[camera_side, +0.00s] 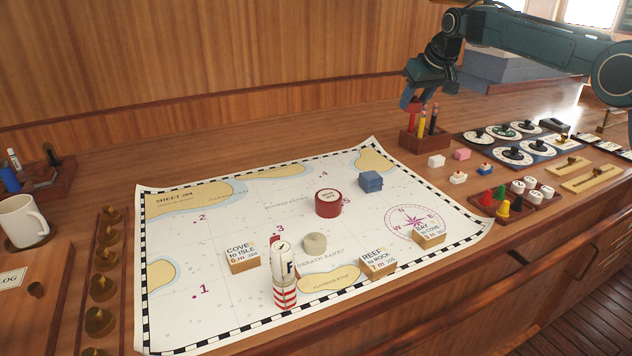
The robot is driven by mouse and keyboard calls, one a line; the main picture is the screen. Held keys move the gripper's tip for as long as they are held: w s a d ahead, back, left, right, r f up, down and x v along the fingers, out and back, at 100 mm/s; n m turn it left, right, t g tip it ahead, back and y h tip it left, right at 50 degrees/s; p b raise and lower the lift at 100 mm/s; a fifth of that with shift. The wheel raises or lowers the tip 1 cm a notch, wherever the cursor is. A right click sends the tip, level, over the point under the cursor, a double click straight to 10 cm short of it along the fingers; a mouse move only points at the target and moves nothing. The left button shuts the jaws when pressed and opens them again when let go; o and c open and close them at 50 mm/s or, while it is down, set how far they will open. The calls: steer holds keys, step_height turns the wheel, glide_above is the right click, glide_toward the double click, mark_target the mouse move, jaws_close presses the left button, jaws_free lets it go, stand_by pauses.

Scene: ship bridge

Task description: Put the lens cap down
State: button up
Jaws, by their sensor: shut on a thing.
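My gripper (413,97) is at the upper right, close above and beside the wooden pencil block (411,141). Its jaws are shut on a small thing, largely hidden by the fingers. Blue and a little red show at the fingertips, too small to tell apart. I cannot make out a lens cap for certain anywhere in this view, and cannot tell whether it is the held thing.
The block holds yellow and dark pencils (434,119). Dials (512,153) and small coloured pieces (487,196) lie to its right. The chart (210,265) bears a red round tin (328,203), blue block (370,182), striped lighthouse (284,277) and labelled blocks (242,257). Bare wood (330,132) lies behind the chart.

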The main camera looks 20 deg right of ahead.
step_height(320, 180, down, 15)
steer(key=shift+r, duration=0.1)
stand_by(0.3)
steer(key=shift+f, duration=2.15)
steer(key=shift+f, duration=0.15)
steer(key=o, duration=0.9)
